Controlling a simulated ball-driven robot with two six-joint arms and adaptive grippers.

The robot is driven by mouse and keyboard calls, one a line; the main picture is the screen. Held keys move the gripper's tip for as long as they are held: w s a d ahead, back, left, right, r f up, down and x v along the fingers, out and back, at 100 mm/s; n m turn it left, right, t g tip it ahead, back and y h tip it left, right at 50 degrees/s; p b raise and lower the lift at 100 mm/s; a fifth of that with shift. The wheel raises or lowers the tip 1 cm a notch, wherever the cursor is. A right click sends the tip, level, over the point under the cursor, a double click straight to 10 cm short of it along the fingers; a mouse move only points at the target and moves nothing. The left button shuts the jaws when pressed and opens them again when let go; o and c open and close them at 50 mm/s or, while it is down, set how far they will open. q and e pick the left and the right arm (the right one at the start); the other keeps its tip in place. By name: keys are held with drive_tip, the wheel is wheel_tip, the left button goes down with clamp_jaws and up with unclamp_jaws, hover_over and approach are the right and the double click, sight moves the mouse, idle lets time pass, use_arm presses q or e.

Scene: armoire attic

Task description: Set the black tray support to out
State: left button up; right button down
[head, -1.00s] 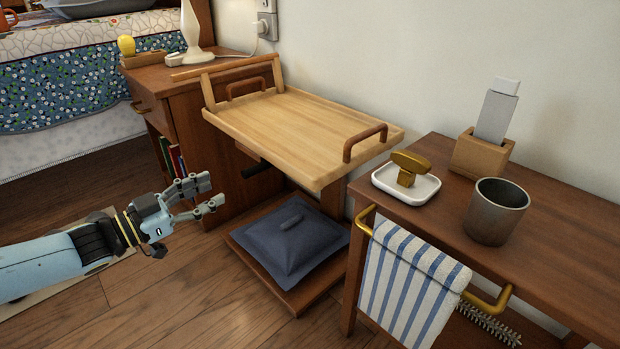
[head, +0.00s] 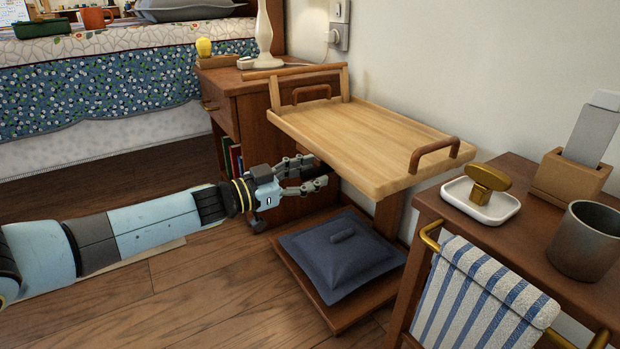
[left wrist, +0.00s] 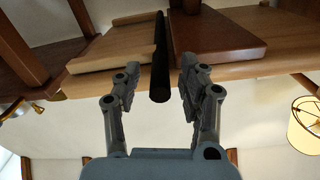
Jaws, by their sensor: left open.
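The black tray support is a dark rod (left wrist: 160,60) under the wooden tray (head: 365,140). In the left wrist view it runs between the two fingers of my left gripper (left wrist: 160,85), with gaps visible on both sides. In the head view my left gripper (head: 316,173) is open at the tray's near left underside. Its fingers and the tray edge hide most of the support there. My right gripper is not in view.
A dark blue cushion (head: 340,258) lies on the low wooden base (head: 345,317) below the tray. A nightstand (head: 255,108) stands behind. A side table (head: 520,190) with a striped towel (head: 480,295) on its brass rail is at the right. Open floor lies in front.

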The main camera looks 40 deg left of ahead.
use_arm(q)
drive_tip(key=shift+w, duration=0.1)
drive_tip(key=shift+c, duration=0.4)
clamp_jaws()
